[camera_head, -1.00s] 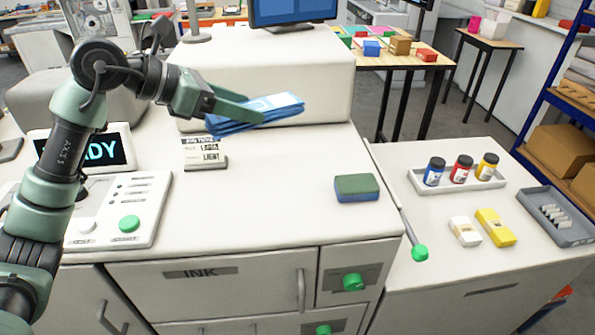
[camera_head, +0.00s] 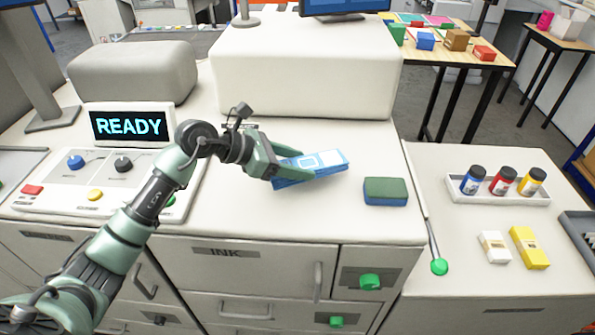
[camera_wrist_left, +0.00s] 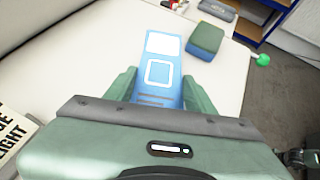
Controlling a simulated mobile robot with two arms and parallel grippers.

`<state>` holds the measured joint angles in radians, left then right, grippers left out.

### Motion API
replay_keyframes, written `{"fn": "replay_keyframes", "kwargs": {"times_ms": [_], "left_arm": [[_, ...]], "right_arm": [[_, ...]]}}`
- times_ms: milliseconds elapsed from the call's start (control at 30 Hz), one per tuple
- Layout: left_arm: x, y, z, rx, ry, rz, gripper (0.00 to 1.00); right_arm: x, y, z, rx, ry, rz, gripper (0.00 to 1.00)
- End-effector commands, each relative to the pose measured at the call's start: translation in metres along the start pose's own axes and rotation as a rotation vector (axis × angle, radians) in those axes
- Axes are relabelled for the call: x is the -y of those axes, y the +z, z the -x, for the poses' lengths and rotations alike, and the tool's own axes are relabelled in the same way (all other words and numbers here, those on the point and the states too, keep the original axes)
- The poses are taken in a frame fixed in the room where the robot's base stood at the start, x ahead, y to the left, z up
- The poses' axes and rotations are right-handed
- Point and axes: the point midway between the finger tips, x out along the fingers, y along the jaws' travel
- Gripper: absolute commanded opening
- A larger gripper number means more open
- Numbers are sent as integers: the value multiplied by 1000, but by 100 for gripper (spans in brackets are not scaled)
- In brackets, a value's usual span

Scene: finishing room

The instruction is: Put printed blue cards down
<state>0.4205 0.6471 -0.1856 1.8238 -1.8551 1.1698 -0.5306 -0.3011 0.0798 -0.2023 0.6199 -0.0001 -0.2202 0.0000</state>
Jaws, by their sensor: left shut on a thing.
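The printed blue cards (camera_head: 322,164) are a stack with a white design on top. My left gripper (camera_head: 292,166) is shut on the stack, and its fingers lie along both sides of it. The cards are over the white machine top, left of the green and blue block; I cannot tell whether they touch the surface. In the left wrist view the cards (camera_wrist_left: 160,70) stick out beyond the fingertips of the left gripper (camera_wrist_left: 155,88). My right gripper is not in view.
The green and blue block (camera_head: 385,191) lies right of the cards. A white raised housing (camera_head: 305,75) stands behind them. Ink bottles in a tray (camera_head: 500,193) and white and yellow boxes (camera_head: 528,247) are on the right counter. The machine top in front is clear.

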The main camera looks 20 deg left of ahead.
Motion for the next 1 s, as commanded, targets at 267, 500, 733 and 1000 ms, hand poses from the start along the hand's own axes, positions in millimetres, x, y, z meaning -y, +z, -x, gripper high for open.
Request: {"fn": "replay_keyframes", "kwargs": {"times_ms": [267,500,733,1000], "left_arm": [[0,-28,-17,2,0,3,3],[0,-34,-21,1,1,-1,3],[0,-35,-21,-1,1,-1,76],[-1,-35,-17,-1,2,-1,76]], "right_arm": [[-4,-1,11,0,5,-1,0],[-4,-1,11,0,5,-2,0],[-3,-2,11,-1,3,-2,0],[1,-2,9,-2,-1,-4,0]]}}
